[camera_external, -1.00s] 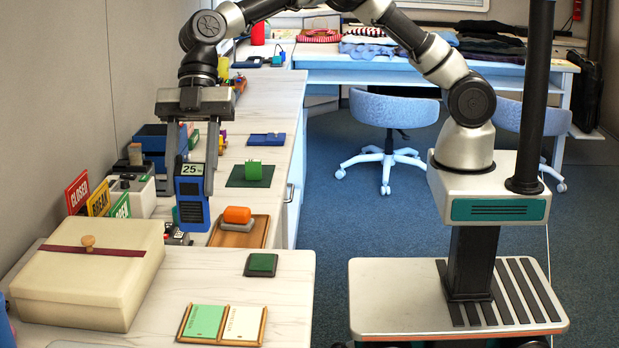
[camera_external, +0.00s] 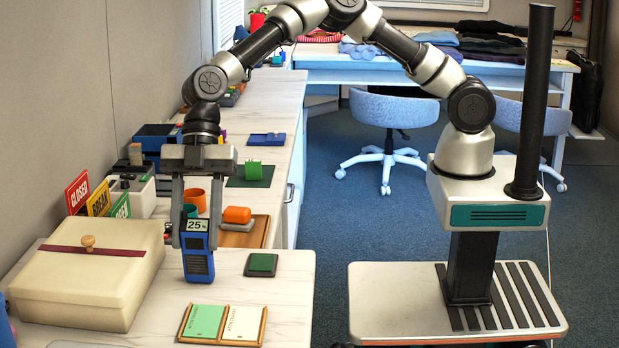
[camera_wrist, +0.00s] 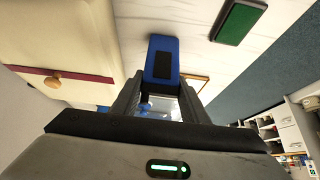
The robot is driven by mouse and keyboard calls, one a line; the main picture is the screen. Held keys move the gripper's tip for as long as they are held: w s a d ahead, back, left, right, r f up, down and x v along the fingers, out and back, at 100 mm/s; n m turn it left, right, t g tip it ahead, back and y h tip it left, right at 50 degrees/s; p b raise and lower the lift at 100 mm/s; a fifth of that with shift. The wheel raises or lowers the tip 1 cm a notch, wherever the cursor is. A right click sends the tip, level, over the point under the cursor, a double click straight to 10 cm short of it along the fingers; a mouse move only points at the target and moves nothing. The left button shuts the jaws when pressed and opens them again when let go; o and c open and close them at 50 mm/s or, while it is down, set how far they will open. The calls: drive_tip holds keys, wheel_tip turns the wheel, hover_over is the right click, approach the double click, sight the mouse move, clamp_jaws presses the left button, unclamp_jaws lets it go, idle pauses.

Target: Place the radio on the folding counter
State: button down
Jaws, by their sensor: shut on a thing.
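The radio (camera_external: 198,262) is a blue and black upright block with a small screen reading "25" on its top end. My gripper (camera_external: 197,228) is shut on its upper part, one finger on each side. In the external view its lower end is at the white counter (camera_external: 290,290), between the cream box and the green pad; I cannot tell if it touches the surface. In the wrist view the radio (camera_wrist: 162,60) sticks out between the fingers (camera_wrist: 160,100), over the pale counter top.
A cream lidded box (camera_external: 85,275) stands close on the left. A green and cream card tray (camera_external: 222,324) lies in front, and a dark green pad (camera_external: 261,264) lies to the right. Behind are an orange block on a wooden tray (camera_external: 258,238) and small signs (camera_external: 98,200).

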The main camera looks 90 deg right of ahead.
drive_tip(key=c, duration=1)
unclamp_jaws()
drive_tip(key=shift+f, duration=0.1)
drive_tip(key=shift+c, duration=0.2)
drive_tip(key=p+v, duration=0.1)
drive_tip(key=v, duration=1.1)
